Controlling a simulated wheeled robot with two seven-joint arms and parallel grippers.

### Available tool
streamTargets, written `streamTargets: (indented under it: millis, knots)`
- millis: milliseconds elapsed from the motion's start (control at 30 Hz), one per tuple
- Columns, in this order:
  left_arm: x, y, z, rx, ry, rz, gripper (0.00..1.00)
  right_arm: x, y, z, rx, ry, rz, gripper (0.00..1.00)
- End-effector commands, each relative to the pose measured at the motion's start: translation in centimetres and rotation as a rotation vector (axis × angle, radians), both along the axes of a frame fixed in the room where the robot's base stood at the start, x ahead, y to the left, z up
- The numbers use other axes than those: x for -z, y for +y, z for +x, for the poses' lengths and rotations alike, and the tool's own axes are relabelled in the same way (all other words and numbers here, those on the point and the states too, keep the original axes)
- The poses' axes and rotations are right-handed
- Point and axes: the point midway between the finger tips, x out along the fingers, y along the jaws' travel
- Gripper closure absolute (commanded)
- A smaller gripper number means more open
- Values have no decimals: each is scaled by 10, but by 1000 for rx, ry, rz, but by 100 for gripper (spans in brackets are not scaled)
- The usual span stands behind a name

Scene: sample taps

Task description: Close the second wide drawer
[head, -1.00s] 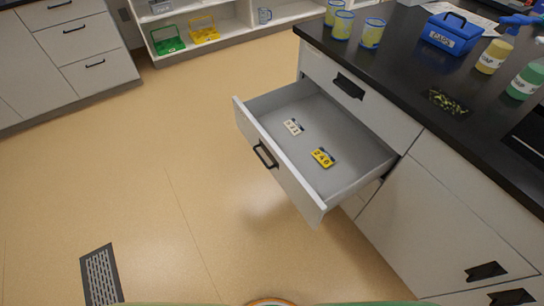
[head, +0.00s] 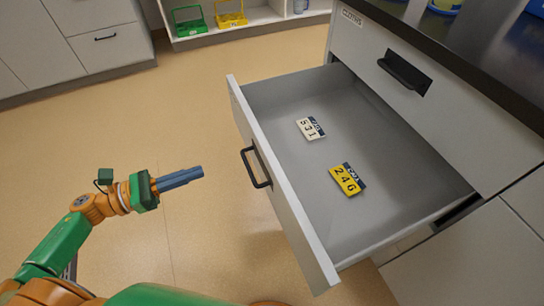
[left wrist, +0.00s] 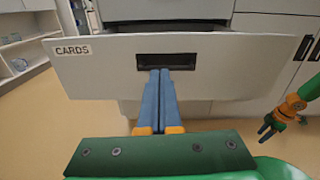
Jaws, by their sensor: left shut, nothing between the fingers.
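The wide drawer (head: 262,190) below the top one is pulled well out in the head view. Its front carries a black handle (head: 256,167), and in the left wrist view it bears a CARDS label (left wrist: 73,50). A white number card (head: 310,128) and a yellow number card (head: 347,179) lie inside it. My left gripper (head: 198,173) is shut and empty, pointing at the drawer front, a short gap from the handle in the head view. My right gripper (left wrist: 265,132) shows small at the right of the left wrist view; its jaw state is unclear.
The closed top drawer (head: 390,85) sits above, under a dark countertop (head: 470,50). Green (head: 190,22) and yellow (head: 230,15) carriers stand on a low white shelf at the back. The floor left of the drawer is clear.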

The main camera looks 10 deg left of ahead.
Motion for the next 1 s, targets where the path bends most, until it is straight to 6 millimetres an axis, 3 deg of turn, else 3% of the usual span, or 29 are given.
streamTargets:
  millis: [167,700,1000]
  knots:
    - [-7,-17,3,48,-56,38,100,-2,0,-9,0,15,0,50]
    - [-7,-107,65,41,-51,31,100,-14,7,-21,-5,40,10,50]
    - [-4,-121,74,41,-48,32,100,-15,10,-21,-6,43,14,50]
